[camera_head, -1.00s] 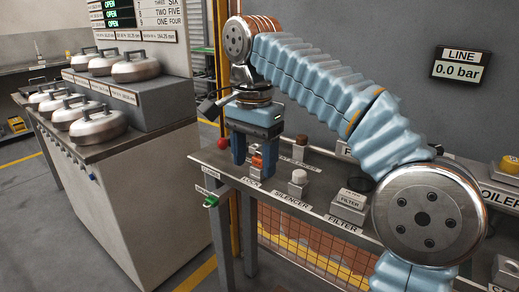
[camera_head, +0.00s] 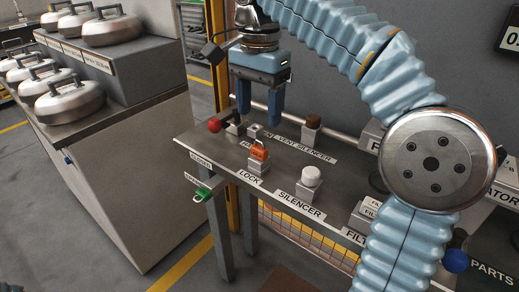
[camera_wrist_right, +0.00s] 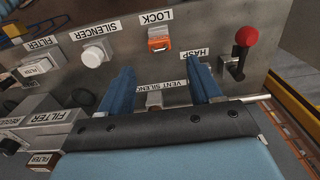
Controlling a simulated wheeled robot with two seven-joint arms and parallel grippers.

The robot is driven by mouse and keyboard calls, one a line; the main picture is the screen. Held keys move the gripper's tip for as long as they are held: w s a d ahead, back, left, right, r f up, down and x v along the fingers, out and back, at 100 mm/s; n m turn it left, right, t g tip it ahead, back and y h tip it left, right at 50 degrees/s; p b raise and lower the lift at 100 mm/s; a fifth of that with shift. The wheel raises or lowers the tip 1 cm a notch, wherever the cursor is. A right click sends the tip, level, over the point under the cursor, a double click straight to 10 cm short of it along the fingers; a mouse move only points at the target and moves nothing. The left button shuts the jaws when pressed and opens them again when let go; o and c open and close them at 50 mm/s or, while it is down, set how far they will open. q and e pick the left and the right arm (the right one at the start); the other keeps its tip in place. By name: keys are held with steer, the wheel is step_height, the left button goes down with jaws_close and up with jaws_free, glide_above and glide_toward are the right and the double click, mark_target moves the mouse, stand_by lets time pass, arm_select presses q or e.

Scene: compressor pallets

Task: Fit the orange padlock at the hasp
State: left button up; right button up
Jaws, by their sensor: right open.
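The orange padlock (camera_head: 259,151) sits on a small grey block behind the LOCK label at the bench's front edge. It also shows in the right wrist view (camera_wrist_right: 159,42). My right gripper (camera_head: 259,114) is open and empty, fingers pointing down, above and behind the padlock in the head view. In the wrist view the padlock lies beyond the fingertips (camera_wrist_right: 162,78), apart from them. The HASP label (camera_wrist_right: 195,58) is beside one finger in the wrist view. A small grey fitting (camera_head: 255,131) behind the padlock may be the hasp; the gripper partly crowds this area. My left gripper is out of view.
A red-knobbed lever (camera_head: 215,125) stands left of the padlock. A white-capped silencer (camera_head: 311,177) and a brown-capped vent silencer (camera_head: 313,122) stand to the right. A counter with metal pots is at left.

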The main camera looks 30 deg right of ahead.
mark_target(259, 140)
steer(key=shift+f, duration=0.4)
step_height(259, 140, down, 8)
steer(key=b, duration=0.4)
steer(key=shift+b, duration=0.4)
steer(key=shift+r+p, duration=0.1)
steer(key=shift+p, duration=0.3)
stand_by(0.4)
jaws_close()
stand_by(0.3)
steer(key=shift+r, duration=0.1)
